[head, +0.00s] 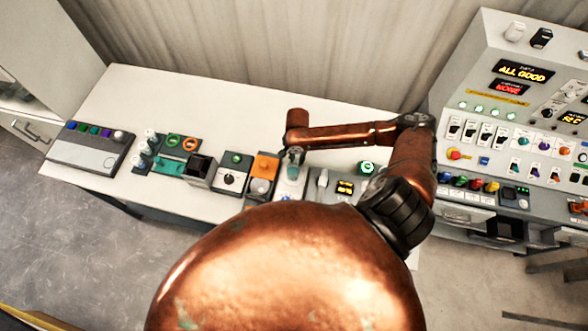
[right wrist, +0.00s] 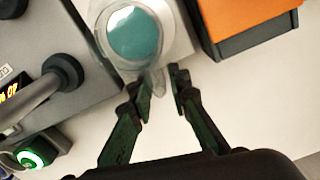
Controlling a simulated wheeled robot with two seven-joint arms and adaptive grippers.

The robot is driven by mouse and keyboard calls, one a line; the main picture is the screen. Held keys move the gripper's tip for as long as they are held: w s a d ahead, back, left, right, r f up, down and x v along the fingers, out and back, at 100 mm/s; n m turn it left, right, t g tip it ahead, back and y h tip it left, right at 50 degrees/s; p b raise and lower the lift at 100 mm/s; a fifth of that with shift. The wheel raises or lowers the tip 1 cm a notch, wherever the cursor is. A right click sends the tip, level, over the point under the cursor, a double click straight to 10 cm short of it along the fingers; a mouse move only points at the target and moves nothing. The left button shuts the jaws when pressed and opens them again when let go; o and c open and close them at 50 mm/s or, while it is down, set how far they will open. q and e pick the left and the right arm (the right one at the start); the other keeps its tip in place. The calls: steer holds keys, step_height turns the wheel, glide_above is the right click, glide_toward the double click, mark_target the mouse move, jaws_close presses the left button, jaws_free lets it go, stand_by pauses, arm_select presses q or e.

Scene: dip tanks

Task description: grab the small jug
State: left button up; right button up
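The small jug (right wrist: 135,32) is clear, with teal liquid inside, and stands on a light grey block in the right wrist view. In the head view the jug (head: 291,173) shows small, partly covered by my gripper. My right gripper (right wrist: 158,82) is at the jug's near side. Its dark green fingers are apart, with a clear projecting part of the jug, seemingly its handle, between the tips. I cannot tell whether the fingers touch it. In the head view the right gripper (head: 294,154) is small above the jug. My left gripper is not in view.
An orange-topped box (right wrist: 250,12) stands close right of the jug in the wrist view. A grey unit with a black knob (right wrist: 62,72) is close left. The white table (head: 215,100) is bare behind the row of devices. A control console (head: 500,140) stands at right.

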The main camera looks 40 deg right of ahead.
jaws_close()
stand_by(0.4)
